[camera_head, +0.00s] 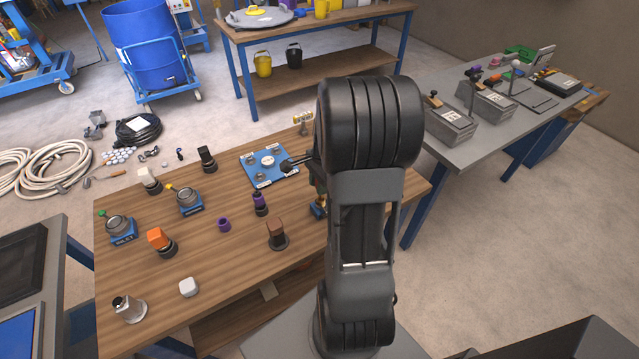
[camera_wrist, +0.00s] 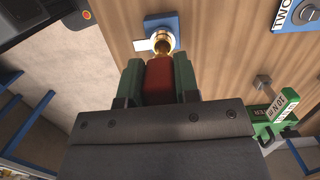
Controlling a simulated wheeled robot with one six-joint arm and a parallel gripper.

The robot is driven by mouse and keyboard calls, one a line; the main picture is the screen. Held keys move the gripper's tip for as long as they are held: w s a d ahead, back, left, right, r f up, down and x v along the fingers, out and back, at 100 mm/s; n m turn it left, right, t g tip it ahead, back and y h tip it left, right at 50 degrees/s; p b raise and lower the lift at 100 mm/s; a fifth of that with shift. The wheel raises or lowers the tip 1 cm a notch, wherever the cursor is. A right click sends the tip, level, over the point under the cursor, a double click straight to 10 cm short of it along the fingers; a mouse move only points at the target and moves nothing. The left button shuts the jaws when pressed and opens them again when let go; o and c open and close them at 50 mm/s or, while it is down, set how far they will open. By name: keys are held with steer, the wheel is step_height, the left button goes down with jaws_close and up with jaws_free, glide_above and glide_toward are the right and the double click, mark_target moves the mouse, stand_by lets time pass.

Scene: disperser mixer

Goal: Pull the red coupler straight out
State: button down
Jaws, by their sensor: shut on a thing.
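The red coupler (camera_wrist: 158,84) is between the two green-padded fingers of my gripper (camera_wrist: 158,70) in the wrist view. My gripper is shut on it. A brass fitting (camera_wrist: 163,42) on a blue plate (camera_wrist: 158,22) lies right at the coupler's far end. The two look in line, but I cannot tell whether they are still joined. A white tag (camera_wrist: 143,45) sits beside the fitting. In the head view my arm hides the coupler and most of my gripper.
The wooden table (camera_head: 215,290) carries several knobs and fittings, among them an orange-topped one (camera_head: 157,238) and a brown one (camera_head: 276,233). A blue panel (camera_head: 264,168) lies left of my arm. In the wrist view a green labelled device (camera_wrist: 275,115) is at the right.

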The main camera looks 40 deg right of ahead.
steer(key=shift+r+p, duration=1.25)
steer(key=shift+r, duration=0.35)
steer(key=shift+r+p, duration=1.7)
steer(key=shift+r, duration=0.3)
